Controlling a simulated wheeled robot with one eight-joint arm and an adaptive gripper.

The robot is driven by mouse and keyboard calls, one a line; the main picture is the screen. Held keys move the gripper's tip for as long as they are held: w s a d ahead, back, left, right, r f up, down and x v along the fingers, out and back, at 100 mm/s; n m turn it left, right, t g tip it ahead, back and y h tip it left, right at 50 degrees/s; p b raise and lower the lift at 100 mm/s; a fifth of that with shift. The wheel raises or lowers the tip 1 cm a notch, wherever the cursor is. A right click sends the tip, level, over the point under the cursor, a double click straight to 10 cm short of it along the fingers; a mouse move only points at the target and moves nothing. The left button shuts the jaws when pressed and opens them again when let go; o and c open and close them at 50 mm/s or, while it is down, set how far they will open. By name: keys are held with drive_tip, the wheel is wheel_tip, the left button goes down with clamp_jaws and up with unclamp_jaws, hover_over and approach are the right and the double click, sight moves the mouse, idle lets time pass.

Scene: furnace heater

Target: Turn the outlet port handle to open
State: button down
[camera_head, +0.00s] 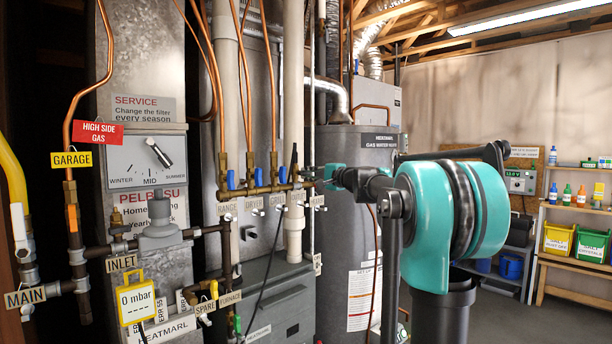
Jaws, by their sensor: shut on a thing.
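A brass manifold (262,189) runs across the pipes in the middle, with small blue valve handles along its top, one at its left (231,179). My gripper (322,178) reaches in from the right to the manifold's right end, level with the pipe. It is shut on the outlet port handle there. The fingers hide most of that handle, so its angle cannot be told. No label with the word outlet is readable; hanging tags mark the ports below the manifold, such as the Range tag (227,210).
Vertical white pipes (293,100) and thin copper lines stand close left of my gripper. A grey water heater tank (347,240) is just behind it. A yellow gauge (137,303) hangs lower left. Shelves with bins (575,225) stand far right, with open floor before them.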

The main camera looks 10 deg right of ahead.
drive_tip(key=n, duration=0.4)
drive_tip(key=shift+n, duration=0.3)
drive_tip(key=n, duration=0.4)
drive_tip(key=shift+n, duration=0.3)
drive_tip(key=n, duration=0.4)
drive_tip(key=shift+n, duration=0.3)
